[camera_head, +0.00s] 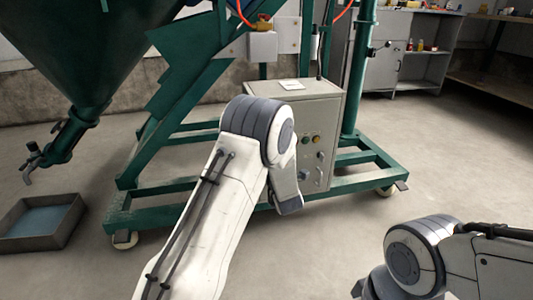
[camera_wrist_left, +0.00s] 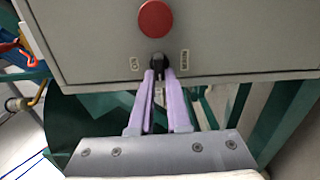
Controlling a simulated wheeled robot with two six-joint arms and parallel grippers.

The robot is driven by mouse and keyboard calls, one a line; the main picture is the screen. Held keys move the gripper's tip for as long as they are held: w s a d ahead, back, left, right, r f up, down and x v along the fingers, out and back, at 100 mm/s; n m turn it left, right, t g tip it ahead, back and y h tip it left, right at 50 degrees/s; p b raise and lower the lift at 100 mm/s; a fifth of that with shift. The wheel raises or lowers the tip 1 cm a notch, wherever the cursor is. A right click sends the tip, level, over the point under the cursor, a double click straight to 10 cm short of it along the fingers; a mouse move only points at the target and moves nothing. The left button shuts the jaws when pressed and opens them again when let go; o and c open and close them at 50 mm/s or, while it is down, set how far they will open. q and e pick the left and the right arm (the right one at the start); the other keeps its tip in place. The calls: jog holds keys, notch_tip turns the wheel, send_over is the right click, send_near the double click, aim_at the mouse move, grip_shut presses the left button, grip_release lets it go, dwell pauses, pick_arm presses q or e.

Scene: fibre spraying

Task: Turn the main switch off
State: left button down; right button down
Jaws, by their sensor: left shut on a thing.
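The main switch (camera_wrist_left: 158,59) is a small black knob low on the grey panel in the left wrist view, between two small labels. A round red button (camera_wrist_left: 155,19) is above it in that view. My left gripper (camera_wrist_left: 159,75) has its two pale purple fingers closed around the switch knob. The grey control box (camera_head: 310,105) shows in the head view, with buttons and knobs on its right-hand face. My left arm covers part of the box there, and its gripper is hidden. My right arm is at the lower right, its gripper out of view.
The box stands on a green wheeled frame (camera_head: 165,187) with a large green hopper (camera_head: 85,45) at left. A grey tray (camera_head: 42,222) lies on the floor below the hopper spout. Shelves (camera_head: 425,65) stand at the back right. The floor in front is clear.

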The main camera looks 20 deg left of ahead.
pick_arm(q)
jog(key=shift+d+f, duration=0.1)
jog(key=shift+d, duration=0.15)
jog(key=c, duration=0.9)
grip_release()
jog(key=shift+a, duration=0.1)
jog(key=shift+p+v, duration=2.2)
jog(key=shift+v, duration=3.05)
